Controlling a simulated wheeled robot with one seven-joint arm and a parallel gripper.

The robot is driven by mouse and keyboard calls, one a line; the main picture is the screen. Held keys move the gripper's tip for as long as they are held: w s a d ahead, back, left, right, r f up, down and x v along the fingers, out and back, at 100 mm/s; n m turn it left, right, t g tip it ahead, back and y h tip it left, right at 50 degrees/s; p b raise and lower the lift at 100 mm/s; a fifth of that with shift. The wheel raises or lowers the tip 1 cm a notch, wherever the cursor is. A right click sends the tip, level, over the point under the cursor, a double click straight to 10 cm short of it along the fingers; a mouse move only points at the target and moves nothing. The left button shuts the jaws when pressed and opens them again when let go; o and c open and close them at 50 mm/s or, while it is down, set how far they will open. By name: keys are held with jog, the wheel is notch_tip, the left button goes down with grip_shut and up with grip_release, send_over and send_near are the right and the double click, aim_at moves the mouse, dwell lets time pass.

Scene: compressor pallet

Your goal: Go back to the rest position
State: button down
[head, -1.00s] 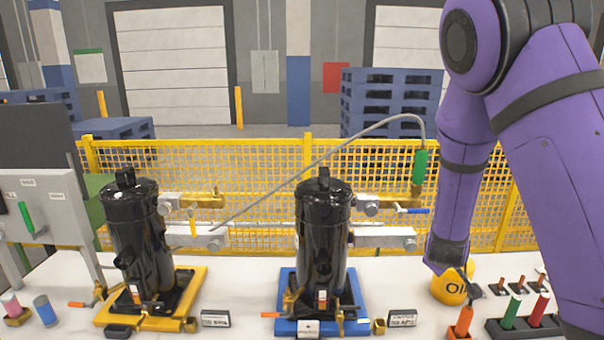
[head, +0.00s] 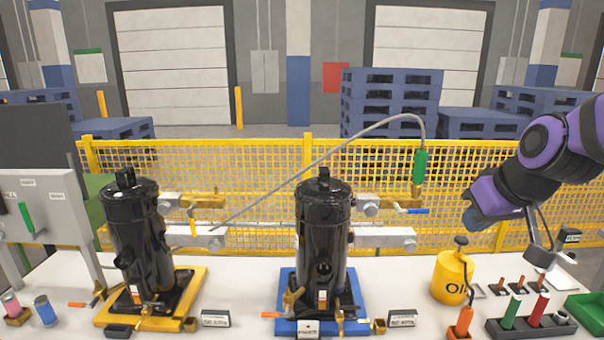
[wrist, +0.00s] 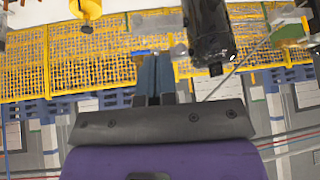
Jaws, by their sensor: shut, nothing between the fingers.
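My gripper (wrist: 153,62) shows in the wrist view with its two dark fingers together and nothing between them. The wrist view is upside down and looks past the fingers at the yellow fence. In the head view my purple arm is folded at the right edge, above the right part of the white table and clear of the things on it. The fingers cannot be made out clearly there.
Two black compressors stand on a yellow base (head: 190,298) and a blue base (head: 287,303). A yellow oil can (head: 449,280), a dark holder (head: 510,333) and a green tray (head: 590,308) are at the right. A grey hose (head: 300,180) arches over the right compressor (head: 322,235).

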jog(key=s+r+m, duration=0.1)
jog(key=s+r, duration=0.1)
jog(key=s, duration=0.6)
jog(key=s+r+m+g+h, duration=0.1)
jog(key=s+r, duration=0.2)
jog(key=s, duration=0.4)
jog(key=shift+s+d+r+h, duration=0.25)
jog(key=shift+s+d+h, duration=0.05)
jog(key=shift+s+d, duration=0.1)
